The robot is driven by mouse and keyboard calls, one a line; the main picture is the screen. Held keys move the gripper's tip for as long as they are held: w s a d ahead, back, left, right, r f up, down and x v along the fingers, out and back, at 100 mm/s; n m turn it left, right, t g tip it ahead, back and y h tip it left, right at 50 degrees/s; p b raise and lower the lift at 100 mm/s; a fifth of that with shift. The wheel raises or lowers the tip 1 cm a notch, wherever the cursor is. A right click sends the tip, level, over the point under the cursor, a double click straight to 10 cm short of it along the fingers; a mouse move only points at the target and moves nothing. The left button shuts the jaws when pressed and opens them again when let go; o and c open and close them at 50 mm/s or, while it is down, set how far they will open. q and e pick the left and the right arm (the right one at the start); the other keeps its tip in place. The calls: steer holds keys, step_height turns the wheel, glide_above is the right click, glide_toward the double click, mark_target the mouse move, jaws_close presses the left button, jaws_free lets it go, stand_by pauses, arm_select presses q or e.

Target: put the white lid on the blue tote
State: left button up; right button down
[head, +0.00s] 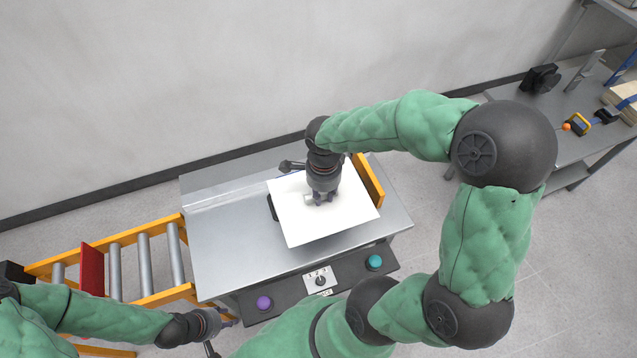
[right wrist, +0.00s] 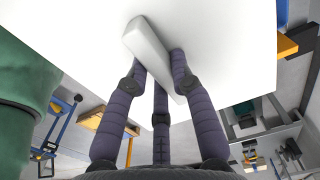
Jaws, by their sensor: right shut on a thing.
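The white lid (head: 305,225) is a flat square panel with a raised bar handle (right wrist: 158,52) on top. It appears over the steel table, under my right gripper (head: 321,199). My right gripper is shut on the handle, and its fingers sit on both sides of the bar in the right wrist view (right wrist: 163,70). I cannot make out the blue tote in the head view; the lid covers the area beneath it. My left gripper (head: 221,326) is low at the left, near the table's front edge and away from the lid; its fingers are too small to judge.
The steel table (head: 220,240) has an orange guide (head: 369,180) at its right and a front panel with a purple button (head: 264,303) and teal button (head: 375,262). A roller conveyor (head: 145,265) with a red plate (head: 92,270) joins at left. A workbench (head: 565,130) stands far right.

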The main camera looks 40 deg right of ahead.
steer(key=w+d+f, duration=0.1)
steer(key=w+d, duration=0.1)
steer(key=w, duration=0.1)
steer(key=w+d+f, duration=0.1)
steer(key=shift+w+f, duration=0.3)
steer(key=shift+w, duration=0.05)
steer(key=w+d+f+b, duration=0.2)
steer(key=w+d+f, duration=0.1)
steer(key=f, duration=0.6)
steer(key=shift+w, duration=0.8)
steer(key=shift+a, duration=0.1)
steer(key=shift+f+b, duration=0.35)
steer(key=shift+b, duration=0.2)
steer(key=shift+f+b, duration=0.25)
steer(key=shift+b, duration=0.1)
steer(key=c, duration=1.1)
jaws_free()
